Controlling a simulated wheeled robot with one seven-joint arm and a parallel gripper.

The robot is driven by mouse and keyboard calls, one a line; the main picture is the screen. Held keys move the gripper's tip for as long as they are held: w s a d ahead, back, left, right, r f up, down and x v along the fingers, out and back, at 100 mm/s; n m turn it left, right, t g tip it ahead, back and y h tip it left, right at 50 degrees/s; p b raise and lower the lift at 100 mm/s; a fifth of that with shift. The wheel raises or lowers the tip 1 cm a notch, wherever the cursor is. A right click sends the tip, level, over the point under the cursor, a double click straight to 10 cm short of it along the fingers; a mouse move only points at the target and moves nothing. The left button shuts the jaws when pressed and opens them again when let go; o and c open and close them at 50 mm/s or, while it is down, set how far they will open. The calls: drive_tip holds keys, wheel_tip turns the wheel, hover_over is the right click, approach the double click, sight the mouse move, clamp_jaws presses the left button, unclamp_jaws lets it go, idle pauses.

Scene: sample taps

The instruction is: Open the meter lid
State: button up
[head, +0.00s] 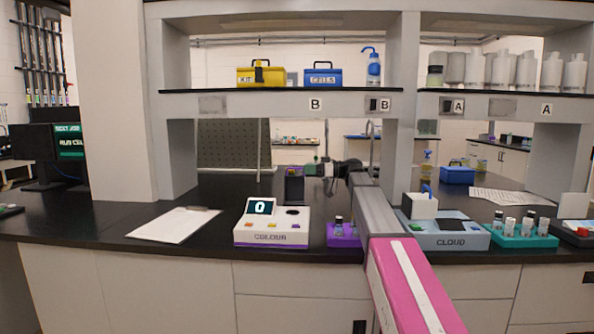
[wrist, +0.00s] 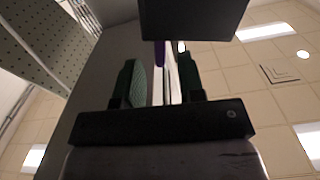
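The white and purple COLOUR meter (head: 270,233) stands on the bench, its display reading 0. Its round dark well (head: 292,211) is uncovered. A dark block with a purple edge, which looks like its lid (head: 294,188), stands upright behind the well. My gripper (head: 317,168) is at the upper right of this lid, fingers pointing left. In the wrist view, the dark lid (wrist: 193,18) fills the top centre, and a narrow purple tab (wrist: 160,54) reaches toward the space between my green fingers (wrist: 163,80). The fingers are apart, with gaps on both sides of the tab.
The blue CLOUD meter (head: 451,238) carries a white block (head: 421,206), right of my arm. A purple vial rack (head: 341,238) stands beside the COLOUR meter. A teal vial rack (head: 522,239) is further right. A clipboard (head: 172,224) lies left. A shelf (head: 280,92) spans above.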

sight(295, 184)
drive_tip(key=shift+a, duration=2.45)
clamp_jaws()
